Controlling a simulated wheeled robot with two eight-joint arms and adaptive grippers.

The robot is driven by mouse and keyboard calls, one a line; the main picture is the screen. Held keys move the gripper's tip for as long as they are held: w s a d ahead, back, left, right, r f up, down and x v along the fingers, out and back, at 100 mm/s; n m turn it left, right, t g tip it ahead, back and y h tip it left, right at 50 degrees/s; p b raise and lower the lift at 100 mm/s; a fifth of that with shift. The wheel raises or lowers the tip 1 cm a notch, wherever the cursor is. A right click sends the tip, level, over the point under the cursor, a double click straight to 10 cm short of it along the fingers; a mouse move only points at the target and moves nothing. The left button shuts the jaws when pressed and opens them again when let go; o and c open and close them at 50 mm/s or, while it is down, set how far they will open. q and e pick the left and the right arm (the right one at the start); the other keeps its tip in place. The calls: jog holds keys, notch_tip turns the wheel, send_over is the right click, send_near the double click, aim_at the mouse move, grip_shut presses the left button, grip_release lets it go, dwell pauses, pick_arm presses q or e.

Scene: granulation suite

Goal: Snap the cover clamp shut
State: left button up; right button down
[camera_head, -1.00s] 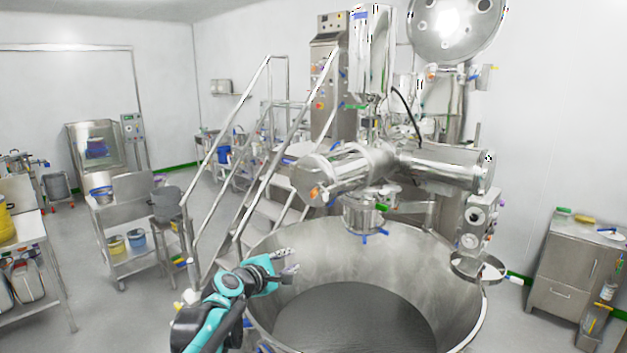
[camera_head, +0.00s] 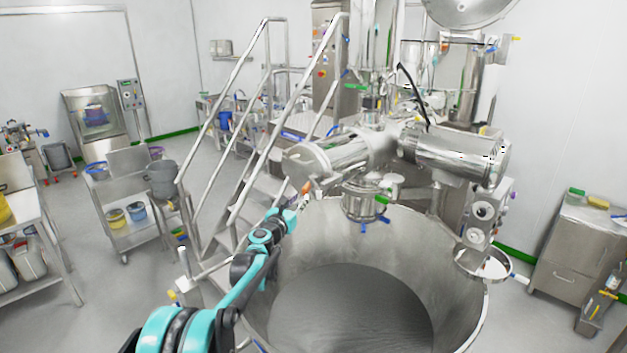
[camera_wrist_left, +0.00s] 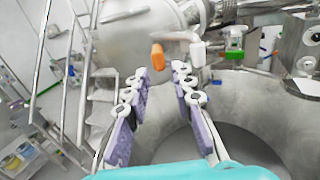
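The orange clamp handle (camera_head: 306,187) is at the lower end of the steel horizontal drum (camera_head: 322,157) above the large bowl. In the left wrist view, the orange handle (camera_wrist_left: 158,56) stands out against the pale drum, just beyond the fingertips. My left gripper (camera_head: 297,201) has come up close below the handle in the head view. In the left wrist view, my left gripper (camera_wrist_left: 160,75) is open, its two purple-padded fingers spread with nothing between them. I cannot tell whether a finger touches the handle. My right gripper is not in view.
The wide steel bowl (camera_head: 460,285) lies below and right of my left arm. Stair handrails (camera_head: 228,100) rise at the left. A small valve with a green handle (camera_wrist_left: 235,45) and blue levers hangs right of the orange handle.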

aim_at(303, 191)
pick_arm(q)
jog(key=shift+w+r, duration=0.15)
jog(key=shift+w, duration=0.15)
jog(key=shift+w+d+r, duration=0.2)
jog(key=shift+w+r, duration=0.15)
jog(key=shift+w, duration=0.05)
jog(key=p+x, duration=0.1)
jog(key=x, duration=0.4)
jog(key=shift+w+f, duration=0.1)
jog(key=shift+f, duration=0.1)
jog(key=shift+w+d, duration=0.15)
jog(key=shift+w, duration=0.05)
jog(key=shift+r, duration=0.2)
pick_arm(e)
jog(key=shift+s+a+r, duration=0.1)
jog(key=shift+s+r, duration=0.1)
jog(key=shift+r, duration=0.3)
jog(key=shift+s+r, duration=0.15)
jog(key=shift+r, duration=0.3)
pick_arm(q)
jog(key=shift+f, duration=0.1)
jog(key=shift+w, duration=0.1)
grip_shut()
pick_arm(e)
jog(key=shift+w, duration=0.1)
